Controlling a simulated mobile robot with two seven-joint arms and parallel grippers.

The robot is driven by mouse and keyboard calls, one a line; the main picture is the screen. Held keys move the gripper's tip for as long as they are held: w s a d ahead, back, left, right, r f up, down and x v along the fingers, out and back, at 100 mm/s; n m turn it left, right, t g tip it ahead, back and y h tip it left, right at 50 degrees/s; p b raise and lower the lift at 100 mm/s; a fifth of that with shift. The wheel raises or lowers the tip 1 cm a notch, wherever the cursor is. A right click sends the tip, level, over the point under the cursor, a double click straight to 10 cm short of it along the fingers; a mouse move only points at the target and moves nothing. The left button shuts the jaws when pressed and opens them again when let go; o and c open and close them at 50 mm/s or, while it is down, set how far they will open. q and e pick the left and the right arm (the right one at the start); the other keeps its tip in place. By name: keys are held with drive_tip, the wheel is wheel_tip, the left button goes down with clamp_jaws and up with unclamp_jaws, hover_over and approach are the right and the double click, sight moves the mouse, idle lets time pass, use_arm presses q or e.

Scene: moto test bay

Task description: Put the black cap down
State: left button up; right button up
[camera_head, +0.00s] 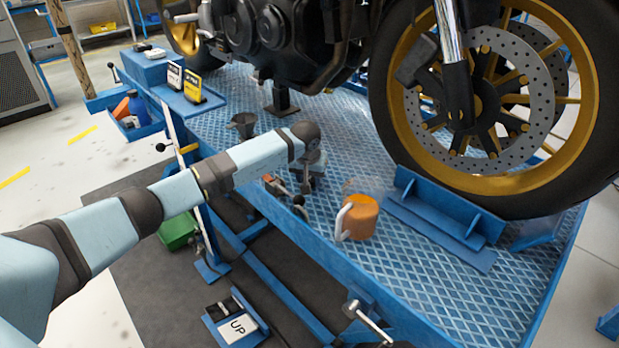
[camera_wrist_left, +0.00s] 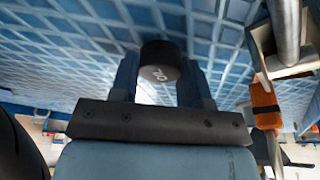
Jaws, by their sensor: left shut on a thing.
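The black cap (camera_wrist_left: 160,63) is a short dark cylinder with a pale mark on its face. My left gripper (camera_wrist_left: 159,72) is shut on it, with one blue finger on each side, in the left wrist view. In the head view my left arm reaches over the blue lift table (camera_head: 420,280), and the left gripper (camera_head: 308,184) hangs low over its patterned top, near the left edge. The cap cannot be made out there. Whether it touches the table is unclear. My right gripper is out of view.
An orange jug (camera_head: 362,220) with a pale handle stands right of the gripper. A black funnel (camera_head: 243,123) stands behind the arm. The motorcycle's front wheel (camera_head: 490,100) and a blue chock (camera_head: 440,207) take up the right side. Bare patterned table lies in front of the jug.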

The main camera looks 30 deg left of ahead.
use_arm(q)
drive_tip(key=shift+r, duration=0.1)
drive_tip(key=o, duration=1.1)
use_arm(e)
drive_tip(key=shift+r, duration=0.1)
use_arm(q)
drive_tip(key=shift+r, duration=0.2)
drive_tip(key=p+v, duration=0.2)
drive_tip(key=v, duration=0.9)
drive_tip(key=shift+s+r, duration=0.25)
drive_tip(key=shift+r, duration=0.1)
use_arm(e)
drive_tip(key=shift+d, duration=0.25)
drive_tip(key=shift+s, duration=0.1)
